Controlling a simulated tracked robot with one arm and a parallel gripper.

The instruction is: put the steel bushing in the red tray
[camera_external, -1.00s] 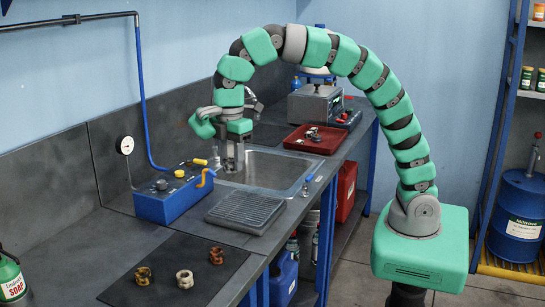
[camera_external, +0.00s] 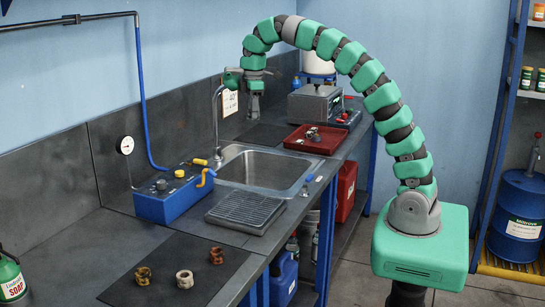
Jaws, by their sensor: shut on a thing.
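My gripper (camera_external: 254,110) hangs fingers down above the counter behind the sink, left of the red tray (camera_external: 296,143). It is shut on a small grey thing that looks like the steel bushing; it is too small and too merged with the fingers to make out clearly. The red tray stands on the counter right of the gripper, beyond the sink, with some small dark and grey pieces in it.
The sink (camera_external: 262,170) with its tall faucet (camera_external: 216,125) lies nearer than the gripper. A grey metal box (camera_external: 315,103) stands behind the tray. A dark mat (camera_external: 215,262) in front holds several ring-shaped parts. A blue box (camera_external: 165,205) stands left of the sink.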

